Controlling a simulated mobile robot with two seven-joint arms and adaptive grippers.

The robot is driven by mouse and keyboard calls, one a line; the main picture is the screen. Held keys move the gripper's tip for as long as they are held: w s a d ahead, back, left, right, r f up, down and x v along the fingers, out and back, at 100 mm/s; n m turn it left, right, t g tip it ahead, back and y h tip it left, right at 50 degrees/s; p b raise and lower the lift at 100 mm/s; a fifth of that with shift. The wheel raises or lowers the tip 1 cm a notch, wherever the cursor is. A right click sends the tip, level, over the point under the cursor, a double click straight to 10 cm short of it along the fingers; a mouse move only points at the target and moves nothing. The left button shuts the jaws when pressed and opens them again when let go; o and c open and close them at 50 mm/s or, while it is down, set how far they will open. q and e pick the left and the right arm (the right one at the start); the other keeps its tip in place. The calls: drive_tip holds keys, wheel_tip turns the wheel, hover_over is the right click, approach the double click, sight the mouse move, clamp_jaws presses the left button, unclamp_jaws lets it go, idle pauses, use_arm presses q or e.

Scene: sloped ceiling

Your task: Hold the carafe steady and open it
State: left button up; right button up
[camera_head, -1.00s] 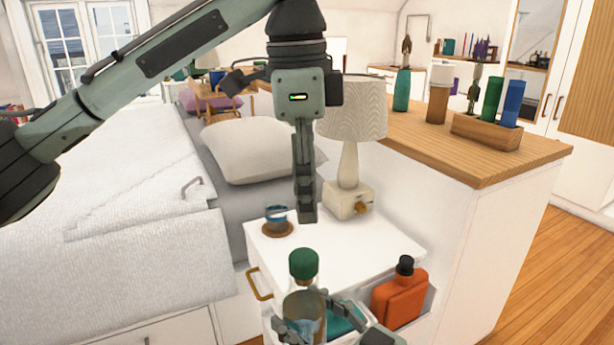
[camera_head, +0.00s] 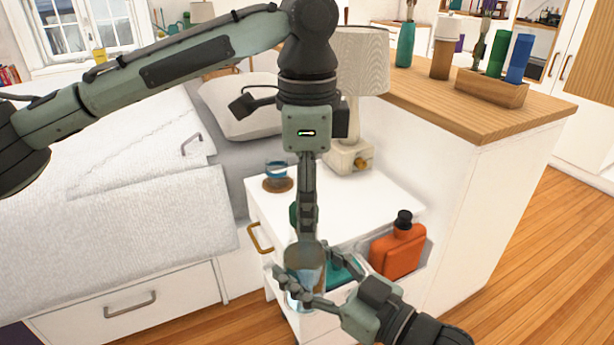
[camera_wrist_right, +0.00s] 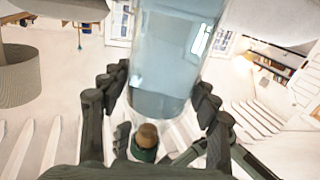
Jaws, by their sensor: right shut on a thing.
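The right wrist view shows the glass (camera_wrist_right: 172,55) between the fingers (camera_wrist_right: 160,98). The green lid (camera_head: 296,214) shows on both sides of my left gripper (camera_head: 307,232), which points straight down at the carafe's top. Its fingers are seen edge-on and cover the lid's middle. I cannot tell their gap or whether they touch the lid.
An orange bottle (camera_head: 398,252) with a black cap and a teal item (camera_head: 343,268) sit in the nightstand's open drawer. A blue cup (camera_head: 276,171) on a brown coaster and a lamp (camera_head: 349,158) stand on the nightstand top (camera_head: 375,196). A wooden-topped cabinet (camera_head: 490,124) borders the right.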

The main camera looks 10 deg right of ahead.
use_arm(q)
drive_tip(key=shift+f, duration=0.4)
drive_tip(key=shift+c, duration=0.4)
drive_tip(key=c, duration=1.2)
drive_tip(key=o, duration=1.3)
